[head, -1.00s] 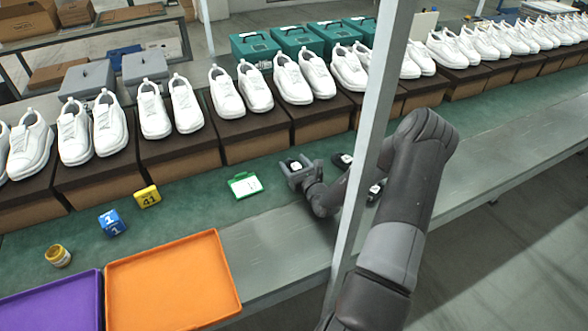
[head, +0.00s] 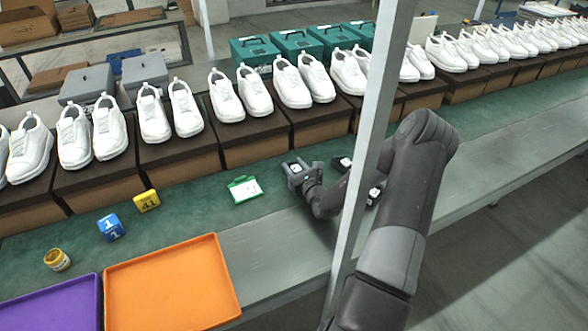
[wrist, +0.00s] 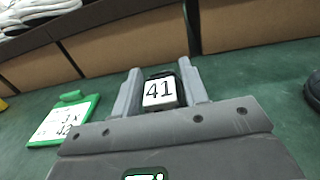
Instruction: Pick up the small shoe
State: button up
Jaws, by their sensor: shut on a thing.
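I cannot tell whether the block touches the mat. Several pairs of white shoes (head: 228,95) stand on boxes behind the mat. I cannot tell which shoe is the small one. A dark rounded object (wrist: 314,90) is cut off at the wrist view's right edge.
A green card (head: 245,189) lies left of my gripper. Yellow (head: 147,201) and blue (head: 111,227) number blocks, a jar (head: 57,260), an orange tray (head: 228,262) and a purple tray (head: 60,305) are further left. The grey post (head: 372,130) stands before my arm.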

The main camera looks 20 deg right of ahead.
aim_at(294, 165)
jog(key=shift+r, duration=0.5)
notch_tip(294, 165, up, 2)
jog(key=shift+r, duration=0.25)
jog(key=s+d+r, duration=0.7)
jog(key=s+d, duration=0.1)
jog(key=s, duration=0.1)
jog(key=s+d+m+g+h, duration=0.15)
jog(key=s+d+h, duration=0.3)
jog(key=d, duration=0.65)
jog(key=s+d+m+t+h, duration=0.1)
jog(key=s+d+m+h, duration=0.2)
jog(key=s+d, duration=0.5)
jog(key=s+d+m+g+h, duration=0.5)
jog(key=s+d+h, duration=0.2)
jog(key=s+d, duration=1.3)
jog(key=shift+y, duration=0.25)
jog(key=w+f, duration=0.2)
jog(key=w, duration=0.2)
jog(key=w+f, duration=0.2)
jog(key=w, duration=0.2)
jog(key=w+d+f, duration=0.1)
jog(key=w+f, duration=0.2)
jog(key=w, duration=0.1)
jog(key=shift+w, duration=0.15)
jog(key=shift+d+f, duration=0.1)
jog(key=shift+f, duration=1.9)
jog(key=shift+f, duration=0.15)
